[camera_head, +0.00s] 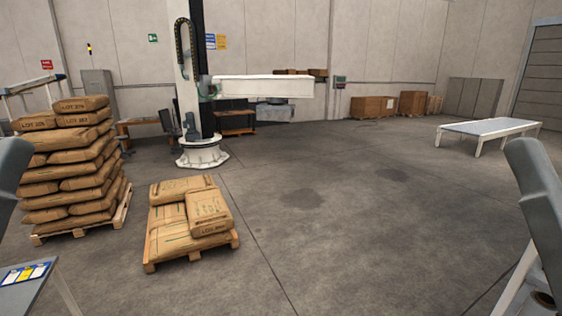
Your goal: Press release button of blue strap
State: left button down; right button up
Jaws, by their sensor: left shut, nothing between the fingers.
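No blue strap and no release button can be made out in the head view. A small panel (28,273) with blue, yellow and white patches lies on a grey surface (20,297) at the lower left; its details are too small to tell. Grey links of my arms show at the left and right edges. The fingers of both my grippers are outside the picture.
A tall stack of brown sacks (70,165) stands on a pallet at the left. A lower sack pile (185,215) is on a second pallet (190,255). A white column machine (200,155) stands behind. A low conveyor (490,128) is at the right. The middle floor is clear.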

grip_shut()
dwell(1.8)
